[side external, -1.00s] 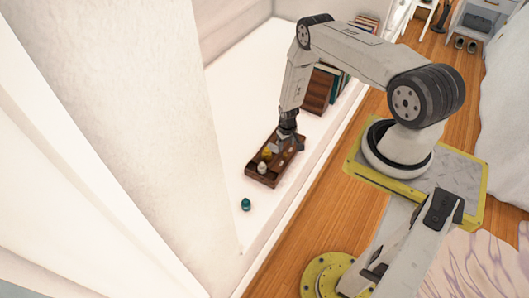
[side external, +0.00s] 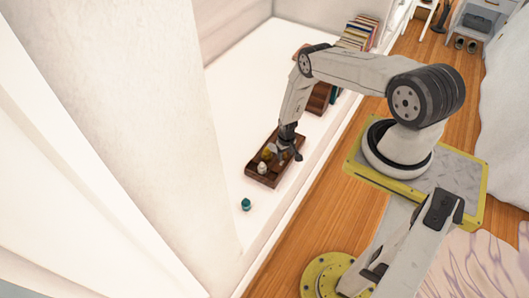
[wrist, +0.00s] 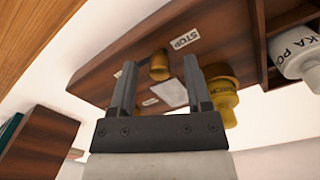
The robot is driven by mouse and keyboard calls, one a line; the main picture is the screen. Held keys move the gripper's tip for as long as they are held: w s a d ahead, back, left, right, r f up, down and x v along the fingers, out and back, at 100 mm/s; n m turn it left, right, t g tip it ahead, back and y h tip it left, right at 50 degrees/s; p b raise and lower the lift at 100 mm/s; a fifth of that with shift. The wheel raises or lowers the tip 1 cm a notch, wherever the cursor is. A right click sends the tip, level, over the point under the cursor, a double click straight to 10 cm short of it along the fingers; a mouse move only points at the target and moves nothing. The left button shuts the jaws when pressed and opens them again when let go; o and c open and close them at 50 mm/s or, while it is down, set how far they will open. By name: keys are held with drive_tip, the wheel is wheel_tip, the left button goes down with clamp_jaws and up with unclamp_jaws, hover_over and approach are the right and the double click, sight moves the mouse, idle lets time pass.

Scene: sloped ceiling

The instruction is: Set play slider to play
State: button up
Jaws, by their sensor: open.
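The dark wooden box (side external: 262,180) sits on the white ledge, and its panel (wrist: 110,85) fills the upper wrist view. A small brass knob (wrist: 159,70), which looks like the slider, stands on the panel. A white STOP label (wrist: 184,39) is beside it. Other small pale labels are on the panel, but I cannot read the word play. My gripper (wrist: 160,62) is open, its fingers appearing on either side of the knob; I cannot tell whether they touch it. In the side view, my gripper (side external: 289,153) is over the box's far end, and the knob is hidden.
A yellow bottle (wrist: 222,93) is close to the right finger, and a white bottle (wrist: 298,50) stands in the box's compartment. A teal bottle (side external: 246,204) stands on the ledge (side external: 235,120). A wooden bookcase (side external: 319,97) is behind my arm.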

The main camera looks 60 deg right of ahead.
clamp_jaws()
idle(1.4)
